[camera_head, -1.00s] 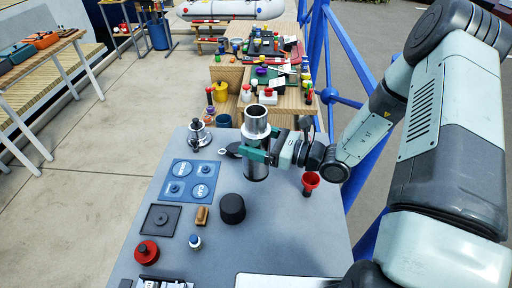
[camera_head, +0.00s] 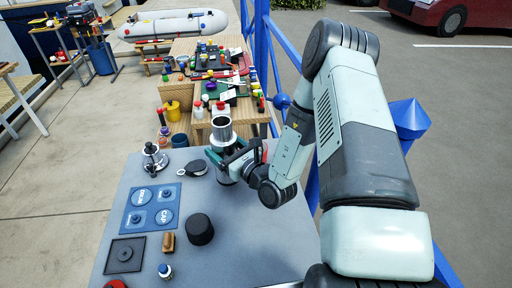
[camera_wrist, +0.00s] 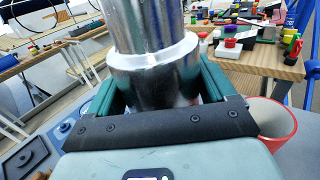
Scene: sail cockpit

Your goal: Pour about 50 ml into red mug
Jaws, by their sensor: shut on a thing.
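My gripper (camera_head: 222,160) is shut around a shiny metal flask (camera_head: 221,132) with an open top. The flask stands roughly upright near the table's far right; I cannot tell if its base touches the table. In the wrist view the flask (camera_wrist: 155,60) fills the space between my green fingers (camera_wrist: 155,100). The red mug (camera_wrist: 272,122) shows in the wrist view just right of my gripper, with a red rim and pale inside. It is beside the flask and apart from it. The mug's contents are not visible.
On the grey table (camera_head: 240,260) are a black round cap (camera_head: 200,229), a blue labelled mat (camera_head: 151,208), a brown block (camera_head: 168,242), a dark square pad (camera_head: 125,254) and a silver pot (camera_head: 154,158). A crowded wooden bench (camera_head: 240,115) stands behind. A blue railing (camera_head: 265,60) runs along the right.

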